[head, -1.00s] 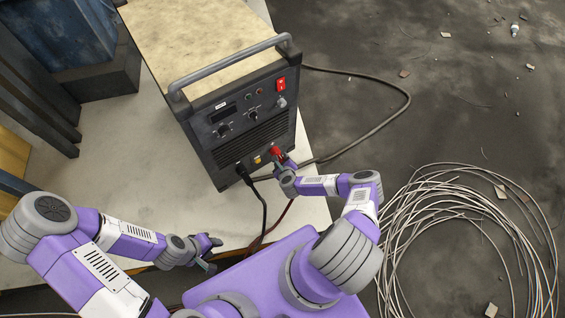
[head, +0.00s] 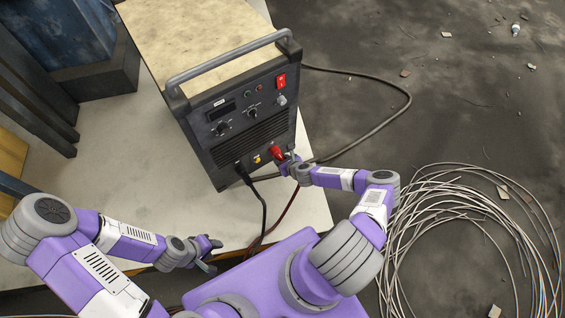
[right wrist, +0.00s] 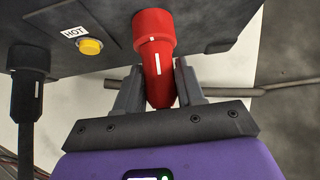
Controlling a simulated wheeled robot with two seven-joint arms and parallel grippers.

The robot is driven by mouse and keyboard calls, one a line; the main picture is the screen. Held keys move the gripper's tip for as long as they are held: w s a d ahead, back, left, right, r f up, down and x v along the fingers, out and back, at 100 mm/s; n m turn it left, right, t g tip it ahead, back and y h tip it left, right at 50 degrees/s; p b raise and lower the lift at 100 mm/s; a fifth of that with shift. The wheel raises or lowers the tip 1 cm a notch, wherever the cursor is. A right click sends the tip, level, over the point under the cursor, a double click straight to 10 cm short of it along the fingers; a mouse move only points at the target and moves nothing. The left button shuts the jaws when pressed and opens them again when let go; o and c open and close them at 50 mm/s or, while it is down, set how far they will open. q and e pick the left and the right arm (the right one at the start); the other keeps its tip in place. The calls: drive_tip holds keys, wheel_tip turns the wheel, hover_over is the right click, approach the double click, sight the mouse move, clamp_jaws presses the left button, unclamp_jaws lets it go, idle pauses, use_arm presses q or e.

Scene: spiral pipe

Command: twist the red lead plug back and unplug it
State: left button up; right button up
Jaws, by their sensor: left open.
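The red lead plug (head: 276,153) sits at the lower front of the dark welding machine (head: 240,120). In the right wrist view the red plug (right wrist: 158,70) points down from the panel, with a white stripe on its body and a small white mark on its collar. My right gripper (head: 288,162) is at the plug. Its fingers (right wrist: 160,85) lie against both sides of the plug's narrow lower part, shut on it. My left gripper (head: 212,255) is open and empty, low in front of the bench and away from the machine.
A black plug (right wrist: 27,85) with its cable is left of the red one, with a yellow button (right wrist: 90,46) marked HOT between them. The machine stands on a pale bench (head: 120,170). A grey cable (head: 395,110) loops right. Coiled wire (head: 450,220) lies on the floor.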

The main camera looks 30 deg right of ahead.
clamp_jaws()
drive_tip(key=o, duration=0.6)
unclamp_jaws()
drive_tip(key=shift+n+h, duration=0.3)
drive_tip(key=shift+h, duration=0.2)
drive_tip(key=o, duration=0.5)
drive_tip(key=p+v, duration=0.3)
drive_tip(key=v, duration=0.3)
drive_tip(key=shift+s+r, duration=0.2)
drive_tip(key=shift+s+r+p, duration=0.25)
drive_tip(key=shift+s+p, duration=0.1)
drive_tip(key=shift+s, duration=0.05)
drive_tip(key=shift+c, duration=0.3)
